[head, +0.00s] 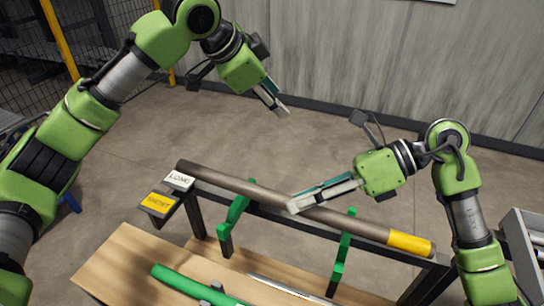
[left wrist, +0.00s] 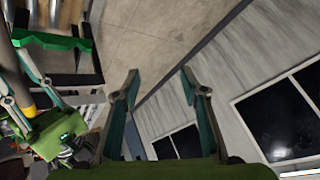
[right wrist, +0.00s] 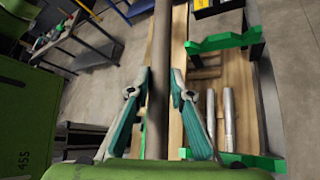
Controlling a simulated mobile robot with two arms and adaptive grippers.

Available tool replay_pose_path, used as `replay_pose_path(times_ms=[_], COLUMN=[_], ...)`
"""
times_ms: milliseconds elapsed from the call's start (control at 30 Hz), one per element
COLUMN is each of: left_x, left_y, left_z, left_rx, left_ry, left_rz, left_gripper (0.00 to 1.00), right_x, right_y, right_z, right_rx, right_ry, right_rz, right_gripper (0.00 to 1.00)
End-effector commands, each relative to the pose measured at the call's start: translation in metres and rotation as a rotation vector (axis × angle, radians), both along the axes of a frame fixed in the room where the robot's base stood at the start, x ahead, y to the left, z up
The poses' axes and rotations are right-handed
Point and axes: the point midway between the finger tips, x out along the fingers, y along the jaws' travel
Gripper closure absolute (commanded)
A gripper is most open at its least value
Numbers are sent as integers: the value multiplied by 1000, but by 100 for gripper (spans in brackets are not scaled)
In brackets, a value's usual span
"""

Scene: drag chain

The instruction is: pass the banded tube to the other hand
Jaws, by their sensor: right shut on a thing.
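The banded tube (head: 244,187) is long and grey-brown with a yellow band (head: 409,242) at its right end. It slants across the head view along the black rack; I cannot tell whether it touches the rack. My right gripper (head: 294,206) is shut on the tube near its middle. In the right wrist view the tube (right wrist: 161,60) runs between the two fingers (right wrist: 160,82). My left gripper (head: 281,110) is above and behind the tube, apart from it. In the left wrist view its fingers (left wrist: 160,72) are spread with nothing between them.
The rack has green brackets (head: 235,213) (head: 345,248) and signs reading LONG (head: 178,180) and SHORT (head: 158,203). A green tube (head: 185,282) and a silver tube (head: 285,287) lie on the wooden table (head: 118,252) in front. The floor behind the rack is clear.

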Motion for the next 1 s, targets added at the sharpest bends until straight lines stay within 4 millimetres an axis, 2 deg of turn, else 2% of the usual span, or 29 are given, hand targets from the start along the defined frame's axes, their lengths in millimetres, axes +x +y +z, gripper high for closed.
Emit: replay_pose_path(times_ms=[33, 100, 200, 300, 400, 500, 667, 1000], left_x=[-26, -64, -114, -153, -179, -192, -195, -183], left_y=[-14, -26, -31, -26, -19, -12, -10, -14], left_z=[7, 8, 6, 2, -1, -3, -14, -74], left_rx=[59, 153, 295, 425, 520, 576, 596, 593], left_ry=[8, 35, 73, 109, 136, 154, 165, 165], left_rz=[-79, -185, -322, -428, -497, -536, -550, -547], left_gripper=[60, 60, 60, 60, 60, 60, 60, 60], right_x=[0, 0, 0, 0, 0, 0, 0, 0], right_y=[0, 0, 0, 0, 0, 0, 0, 0], right_z=[1, 1, 1, 1, 1, 1, 1, 1], right_rx=[3, 3, 3, 3, 3, 3, 3, 3], right_ry=[-2, -2, -2, -1, -2, -2, -2, -2], right_rz=[0, 0, 0, 0, 0, 0, 0, 0], right_gripper=[100, 100, 100, 100, 100, 100, 100, 100])
